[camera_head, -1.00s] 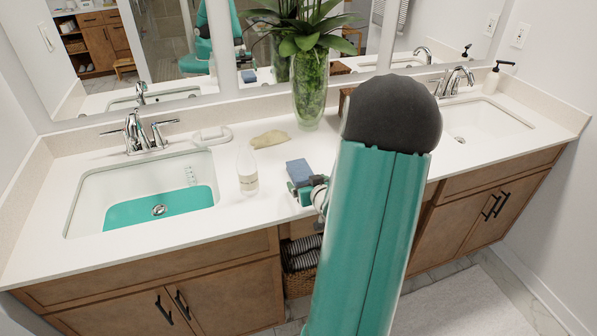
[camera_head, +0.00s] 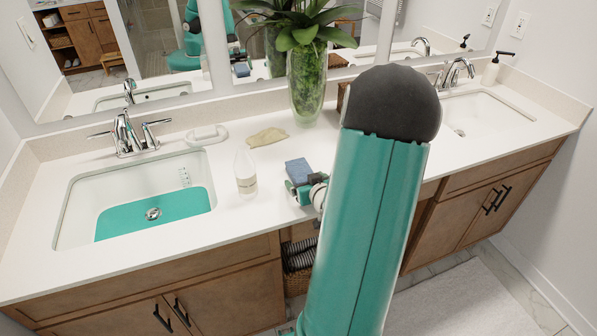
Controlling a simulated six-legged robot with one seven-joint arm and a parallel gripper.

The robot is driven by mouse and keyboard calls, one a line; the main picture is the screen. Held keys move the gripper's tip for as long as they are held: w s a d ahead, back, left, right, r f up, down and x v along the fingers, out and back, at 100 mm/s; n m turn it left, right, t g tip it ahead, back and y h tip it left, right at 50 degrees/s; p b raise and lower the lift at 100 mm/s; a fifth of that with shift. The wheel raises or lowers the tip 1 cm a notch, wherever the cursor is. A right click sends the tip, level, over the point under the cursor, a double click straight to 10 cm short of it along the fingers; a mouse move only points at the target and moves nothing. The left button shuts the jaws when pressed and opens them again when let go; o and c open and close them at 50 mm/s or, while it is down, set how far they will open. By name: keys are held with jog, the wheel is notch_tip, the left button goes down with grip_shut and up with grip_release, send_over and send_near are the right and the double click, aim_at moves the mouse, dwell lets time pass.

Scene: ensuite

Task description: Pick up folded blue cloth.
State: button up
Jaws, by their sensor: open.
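The folded blue cloth (camera_head: 298,168) is a small blue block-like bundle near the middle of the white counter (camera_head: 268,210). My gripper (camera_head: 302,187) is at its near side in the picture, low over the counter. The gripper is small in view and partly hidden behind my teal arm, which fills the middle right. I see no cloth clearly between the fingers, and I cannot tell whether they touch it. A blue patch like the cloth also shows in the mirror, below the reflected gripper.
A clear bottle (camera_head: 246,172) stands left of the cloth. A tan cloth-like item (camera_head: 268,137), a white looped object (camera_head: 206,136) and a glass vase with a plant (camera_head: 308,85) are behind. Sinks lie left (camera_head: 75,215) and right. A soap dispenser (camera_head: 491,72) stands far right.

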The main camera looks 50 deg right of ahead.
jog(key=shift+a+r, duration=0.15)
jog(key=shift+c, duration=0.5)
jog(key=c, duration=1)
jog(key=shift+o, duration=0.2)
